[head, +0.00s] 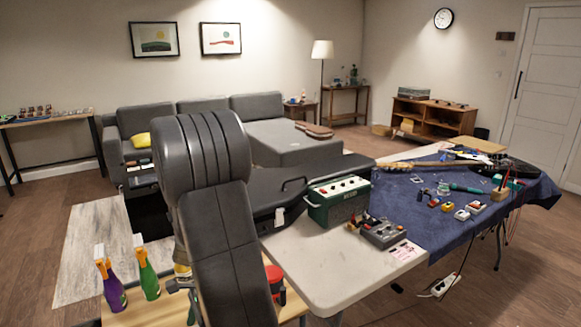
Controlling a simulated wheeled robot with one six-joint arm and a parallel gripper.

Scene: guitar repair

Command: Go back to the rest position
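My own dark grey arm stands large in the front middle of the head view, and its bulky upper joint hides part of the sofa and the low wooden bench. My gripper does not show in this view, so its fingers and anything in them cannot be seen. The worktable (315,262) is just right of my arm. A green amplifier (338,203) stands upright on it, with a dark guitar case (275,180) behind. An electric guitar (508,170) lies on the blue cloth (455,235) at the right.
A low wooden bench (150,312) at the lower left holds a purple spray bottle (112,290) and a green one (148,277). A grey pedal (383,233) sits near the worktable's front edge. A grey sofa (270,140) stands behind. Floor is open at far left and lower right.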

